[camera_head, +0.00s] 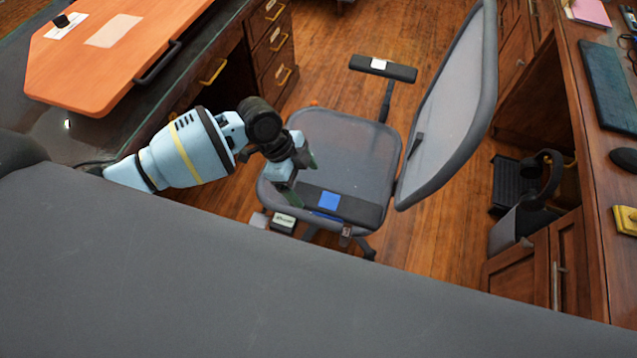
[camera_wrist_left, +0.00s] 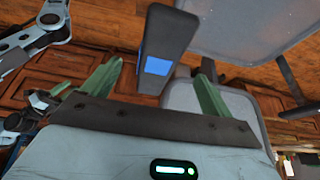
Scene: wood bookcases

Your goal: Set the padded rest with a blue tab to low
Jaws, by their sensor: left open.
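The padded rest (camera_head: 358,210) is a dark armrest on the near side of an office chair, with a blue tab (camera_head: 328,201) on its top. Its post is mostly hidden, so I cannot tell its height. My left gripper (camera_head: 300,178) is open at the rest's left end. In the left wrist view the rest (camera_wrist_left: 168,32) and its blue tab (camera_wrist_left: 157,66) appear between the two green fingers (camera_wrist_left: 161,72), with gaps on both sides. I see no clear contact.
The chair's other armrest (camera_head: 400,72) has a white tab. The grey seat (camera_head: 350,145) and tilted backrest (camera_head: 455,105) stand close by. A desk with an orange board (camera_head: 95,55) is at left, a wooden desk (camera_head: 590,130) at right. Wood floor (camera_head: 440,245) lies between.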

